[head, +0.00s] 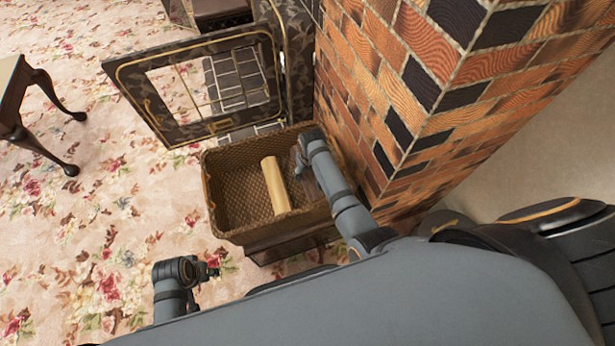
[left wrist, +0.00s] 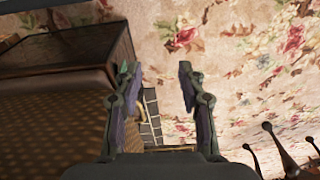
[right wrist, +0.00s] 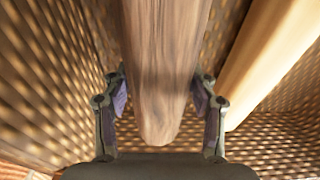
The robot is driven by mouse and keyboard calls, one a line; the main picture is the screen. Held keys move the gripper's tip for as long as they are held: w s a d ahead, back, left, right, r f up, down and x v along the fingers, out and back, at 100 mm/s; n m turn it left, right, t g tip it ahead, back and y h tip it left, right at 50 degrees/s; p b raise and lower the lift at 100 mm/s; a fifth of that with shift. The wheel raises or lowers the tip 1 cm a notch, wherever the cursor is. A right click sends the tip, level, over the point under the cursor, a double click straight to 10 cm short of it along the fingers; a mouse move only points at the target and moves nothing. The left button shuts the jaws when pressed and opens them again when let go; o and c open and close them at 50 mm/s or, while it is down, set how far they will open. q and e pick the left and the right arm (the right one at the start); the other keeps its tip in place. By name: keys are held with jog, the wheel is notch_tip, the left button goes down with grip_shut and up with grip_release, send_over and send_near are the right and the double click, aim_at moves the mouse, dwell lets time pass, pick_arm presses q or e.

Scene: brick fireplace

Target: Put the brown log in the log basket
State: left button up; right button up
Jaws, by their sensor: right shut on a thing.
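The brown log (right wrist: 160,60) shows in the right wrist view, between the two fingers of my right gripper (right wrist: 160,78), which is shut on it. The wicker walls of the log basket (head: 226,205) surround them in that view. In the head view my right arm reaches down into the right part of the basket; I cannot make out the brown log there. Whether the log touches the basket floor is not clear. My left gripper (left wrist: 159,70) is open and empty; in the head view it hangs over the carpet, left of and nearer than the basket.
A pale log (head: 275,185) lies in the basket, beside the brown one. A dark-legged table (head: 18,100) stands at left. Flowered carpet is clear at left.

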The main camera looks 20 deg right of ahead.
pick_arm(q)
jog(key=shift+d+r, duration=0.2)
jog(key=shift+r, duration=0.55)
jog(key=shift+d+r, duration=0.15)
jog(key=shift+r, duration=0.55)
pick_arm(e)
jog(key=shift+f, duration=0.95)
jog(key=shift+f, duration=0.1)
pick_arm(q)
jog(key=shift+r, duration=0.1)
pick_arm(e)
jog(key=o, duration=1.7)
jog(key=shift+f, duration=0.1)
jog(key=shift+c, duration=0.2)
